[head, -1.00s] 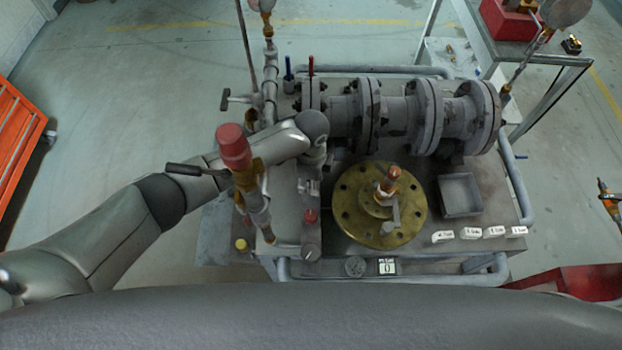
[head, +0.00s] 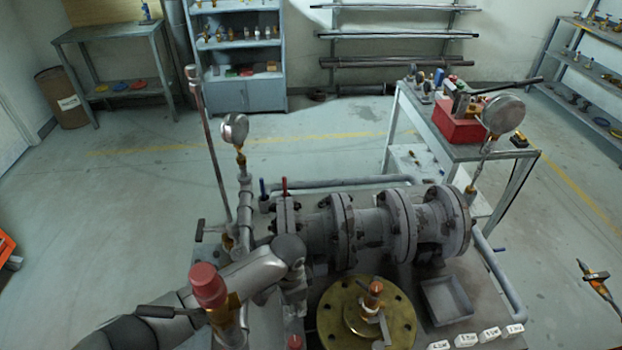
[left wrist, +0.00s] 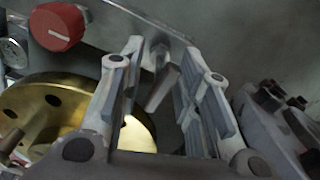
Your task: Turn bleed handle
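In the left wrist view a small grey lever (left wrist: 163,88) stands between the two fingers of my left gripper (left wrist: 165,75). It looks like the bleed handle, but I cannot be sure. There are gaps between it and both fingers, so the gripper is open around it. In the head view my left gripper (head: 294,296) points down beside the grey flanged pipe (head: 372,228), left of the brass flange (head: 335,325); its fingertips and the lever are hard to make out there. My right gripper is not in view.
A red knob (left wrist: 57,27) and the brass disc (left wrist: 70,92) lie close to the fingers. A red-capped valve (head: 208,285) with a dark lever stands beside my left arm. An upright gauge (head: 235,130) stands behind it. A grey tray (head: 447,299) is at right.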

